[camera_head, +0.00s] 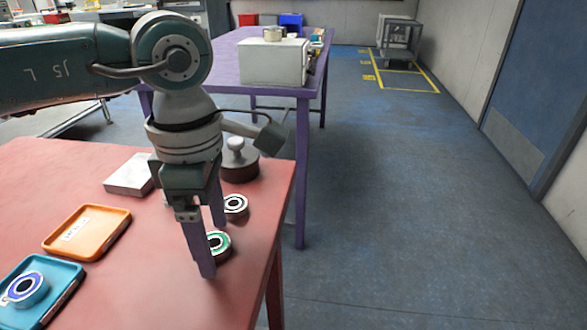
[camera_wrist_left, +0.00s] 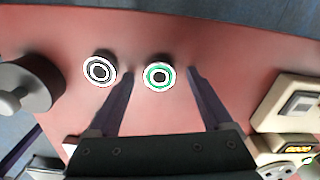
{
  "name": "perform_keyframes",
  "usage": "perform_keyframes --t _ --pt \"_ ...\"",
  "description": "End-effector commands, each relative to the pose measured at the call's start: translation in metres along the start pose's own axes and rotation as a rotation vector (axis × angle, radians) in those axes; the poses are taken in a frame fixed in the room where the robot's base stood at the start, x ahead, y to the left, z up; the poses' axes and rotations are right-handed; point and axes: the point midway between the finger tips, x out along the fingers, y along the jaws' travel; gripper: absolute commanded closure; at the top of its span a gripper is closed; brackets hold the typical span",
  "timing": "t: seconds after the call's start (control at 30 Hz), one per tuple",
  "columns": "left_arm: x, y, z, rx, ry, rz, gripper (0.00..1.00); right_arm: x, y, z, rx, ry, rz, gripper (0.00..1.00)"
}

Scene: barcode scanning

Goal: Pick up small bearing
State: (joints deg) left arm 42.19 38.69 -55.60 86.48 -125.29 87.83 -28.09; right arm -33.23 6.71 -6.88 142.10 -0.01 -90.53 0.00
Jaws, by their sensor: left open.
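A green-ringed bearing (camera_head: 219,243) lies flat on the red table near its right edge. A black-and-white bearing (camera_head: 235,206) lies just behind it. Their sizes look alike, and I cannot tell which is the small one. My left gripper (camera_head: 212,252) points down with its fingers apart, around the green-ringed bearing. In the left wrist view, the green-ringed bearing (camera_wrist_left: 160,76) sits between the fingertips, with a gap on each side. The black-and-white bearing (camera_wrist_left: 100,71) is outside the left finger there. A blue-ringed bearing (camera_head: 26,288) sits in a teal tray (camera_head: 69,272).
A dark round weight with a knob (camera_head: 239,165) stands behind the bearings. A pale block (camera_head: 130,174) and an orange tray (camera_head: 88,232) lie to the left. A purple table (camera_head: 226,75) with a white box (camera_head: 273,62) is beyond. The floor at right is clear.

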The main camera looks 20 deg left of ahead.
Motion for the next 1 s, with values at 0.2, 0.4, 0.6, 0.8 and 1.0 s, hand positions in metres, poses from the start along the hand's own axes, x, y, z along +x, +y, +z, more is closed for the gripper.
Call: perform_keyframes --t 0.2,0.4,0.6,0.8,1.0 --pt "0.0014 0.0001 0.0 0.001 0.0 0.001 0.16 0.0001 0.0001 0.0001 0.0 0.0 0.0 0.22" --pt "0.0012 0.0001 0.0001 0.001 0.0 0.001 0.37 0.0001 0.0001 0.0001 -0.001 0.0 0.0 0.22" --pt "0.0011 0.0001 0.0 0.0 0.0 0.0 0.6 0.0001 0.0007 0.0003 -0.003 -0.001 0.002 0.22" --pt "0.0011 0.0001 0.0 0.0 0.0 0.0 0.82 0.0002 0.0013 0.0005 -0.005 -0.001 0.004 0.22" --pt "0.001 0.0001 0.0 0.0 0.0 0.0 1.0 0.0002 0.0013 0.0005 -0.005 -0.001 0.004 0.22"
